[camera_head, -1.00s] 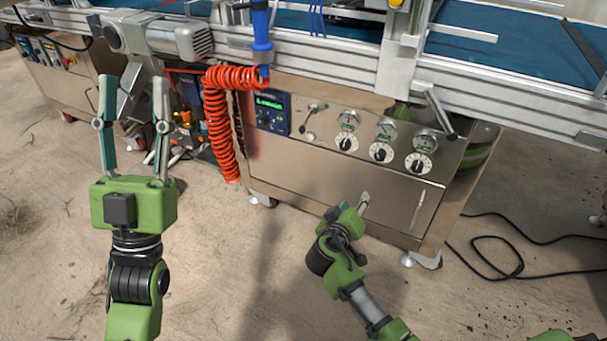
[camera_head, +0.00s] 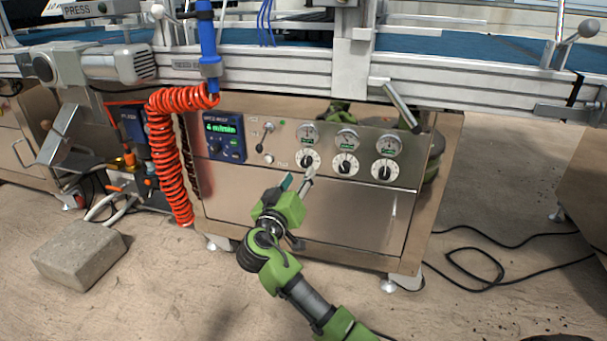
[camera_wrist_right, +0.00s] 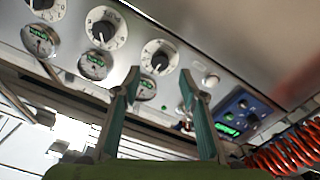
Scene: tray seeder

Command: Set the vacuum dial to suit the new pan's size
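The front panel has three round white dials with black knobs: left (camera_head: 310,160), middle (camera_head: 346,164) and right (camera_head: 384,170). Above each is a small round gauge with a green readout; the left gauge (camera_head: 308,134) is over the left dial. The dial labels are too small to read. My right gripper (camera_head: 298,176) is open and empty, its fingertips just below and left of the left dial. In the right wrist view, which is turned over, the open fingers (camera_wrist_right: 159,76) have the left dial (camera_wrist_right: 160,55) between and beyond their tips. My left gripper is out of view.
A blue controller (camera_head: 222,138) with a green display and a small lever (camera_head: 264,132) are left of the dials. A coiled red hose (camera_head: 170,150) hangs further left. A metal rail (camera_head: 270,70) runs above. A grey block (camera_head: 80,253) lies on the floor.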

